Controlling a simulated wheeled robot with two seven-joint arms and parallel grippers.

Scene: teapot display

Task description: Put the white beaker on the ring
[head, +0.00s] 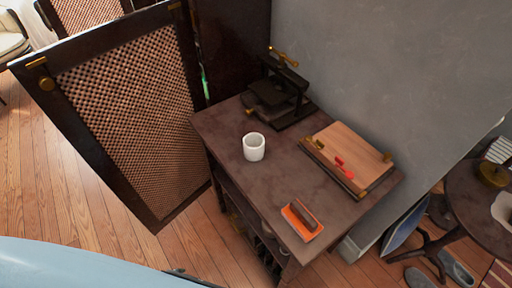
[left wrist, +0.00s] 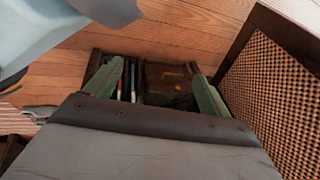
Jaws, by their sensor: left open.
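The white beaker (head: 254,147) stands upright on the dark table (head: 225,128), near its left edge in the head view. I cannot make out a ring in either view. My left gripper (left wrist: 155,85) shows in the left wrist view as two grey-green fingers, spread apart with nothing held between them. The beaker does not show in that view. Its fingers cannot be made out in the head view, so its distance from the beaker is unclear. My right gripper is in neither view.
A black press (head: 276,97) stands at the table's back. A wooden board (head: 352,150) with red pieces lies right of the beaker, and an orange tray (head: 290,213) near the front corner. A woven screen (head: 130,105) stands left; it also shows in the wrist view (left wrist: 275,85).

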